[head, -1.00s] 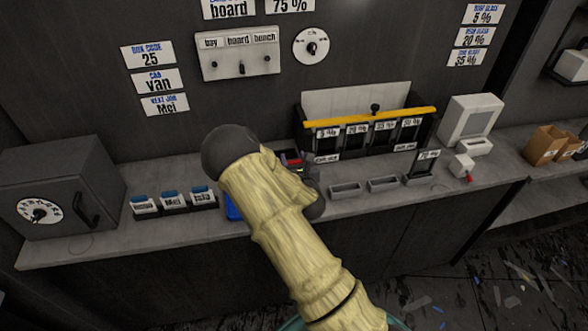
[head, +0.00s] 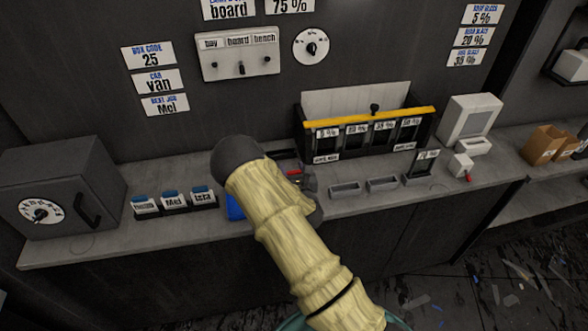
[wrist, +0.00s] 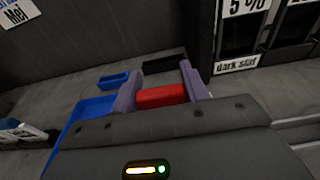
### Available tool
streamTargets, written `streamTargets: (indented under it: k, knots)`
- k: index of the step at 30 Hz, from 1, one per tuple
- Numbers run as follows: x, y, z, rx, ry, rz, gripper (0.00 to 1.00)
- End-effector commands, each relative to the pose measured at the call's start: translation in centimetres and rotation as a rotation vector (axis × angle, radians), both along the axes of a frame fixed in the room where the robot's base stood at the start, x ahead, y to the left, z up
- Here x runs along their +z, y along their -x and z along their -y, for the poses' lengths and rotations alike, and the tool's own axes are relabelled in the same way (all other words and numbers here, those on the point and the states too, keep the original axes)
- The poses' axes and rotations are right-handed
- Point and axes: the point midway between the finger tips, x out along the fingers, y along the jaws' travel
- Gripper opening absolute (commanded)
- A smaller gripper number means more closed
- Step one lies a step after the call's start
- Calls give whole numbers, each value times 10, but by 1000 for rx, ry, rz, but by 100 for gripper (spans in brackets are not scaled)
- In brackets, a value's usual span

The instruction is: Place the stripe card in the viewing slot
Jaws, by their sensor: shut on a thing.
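My gripper (wrist: 160,92) is shut on a small red block (wrist: 162,96), held between its two purple-grey fingers in the wrist view. In the head view my arm hides most of the gripper, and only a bit of red (head: 294,173) shows beside it. No stripes show on the red block, so I cannot tell whether it is the stripe card. A dark narrow slot-like piece (wrist: 165,63) lies on the counter just beyond the fingers. I cannot tell whether it is the viewing slot.
A blue tray (wrist: 82,112) and a small blue piece (wrist: 114,79) lie left of the gripper. The black rack with a yellow bar (head: 369,117) stands to the right. Two grey trays (head: 345,188) and a small card stand (head: 422,166) are on the counter's right.

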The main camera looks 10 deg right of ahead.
Motion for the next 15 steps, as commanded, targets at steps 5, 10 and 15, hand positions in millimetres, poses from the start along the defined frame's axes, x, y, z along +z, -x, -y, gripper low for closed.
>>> streamTargets:
  k: [5, 10, 15]
  knots:
    - [-1, 0, 3, -5, 1, -1, 66]
    - [0, 0, 4, -6, 1, -1, 66]
    - [3, 0, 4, -7, 0, 0, 66]
